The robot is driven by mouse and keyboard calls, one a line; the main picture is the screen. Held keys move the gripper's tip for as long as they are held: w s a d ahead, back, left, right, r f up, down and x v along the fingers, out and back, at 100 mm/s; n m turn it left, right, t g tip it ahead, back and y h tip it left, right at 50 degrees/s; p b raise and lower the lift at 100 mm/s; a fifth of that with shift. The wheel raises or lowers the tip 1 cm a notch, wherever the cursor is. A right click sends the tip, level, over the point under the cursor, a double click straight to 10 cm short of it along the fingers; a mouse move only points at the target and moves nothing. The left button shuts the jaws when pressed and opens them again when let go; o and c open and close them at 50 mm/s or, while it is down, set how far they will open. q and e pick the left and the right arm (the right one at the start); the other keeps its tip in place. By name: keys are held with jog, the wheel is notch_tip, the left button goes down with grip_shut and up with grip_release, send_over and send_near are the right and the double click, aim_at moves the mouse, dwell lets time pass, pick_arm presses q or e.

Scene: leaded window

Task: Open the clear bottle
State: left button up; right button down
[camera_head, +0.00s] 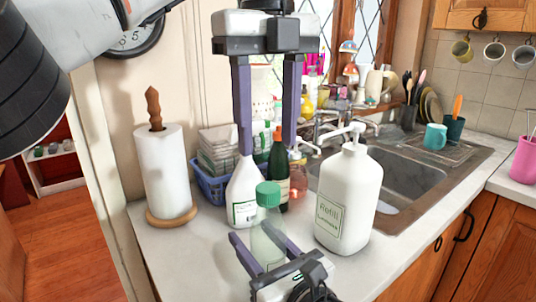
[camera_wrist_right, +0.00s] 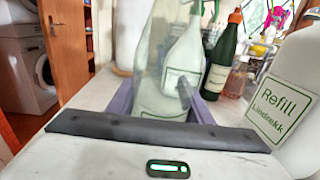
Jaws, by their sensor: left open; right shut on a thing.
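The clear bottle (camera_head: 266,240) stands upright near the counter's front edge, with a green cap (camera_head: 268,194) on top. My right gripper (camera_head: 262,245) is shut on the clear bottle's body from the front. In the right wrist view, the clear bottle (camera_wrist_right: 160,65) fills the space between the fingers, and its cap is out of frame. My left gripper (camera_head: 268,140) is open and points down above and behind the cap in the picture, its fingers apart with nothing between them. I cannot tell its exact distance from the cap.
A large white Refill pump bottle (camera_head: 348,200) stands close right of the clear bottle. A white spray bottle (camera_head: 243,192) and a dark green bottle (camera_head: 278,172) stand behind. A paper towel roll (camera_head: 163,172) stands left. The counter (camera_head: 190,262) at front left is clear.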

aim_at(268, 187)
pick_arm(q)
jog(key=m, duration=0.3)
jog(key=shift+m, duration=0.3)
jog(key=m, duration=1)
jog(key=shift+m, duration=0.4)
jog(key=m, duration=0.6)
jog(key=shift+m, duration=0.3)
jog(key=m, duration=1)
jog(key=shift+m, duration=0.4)
jog(key=m, duration=1.2)
jog(key=shift+f, duration=4.05)
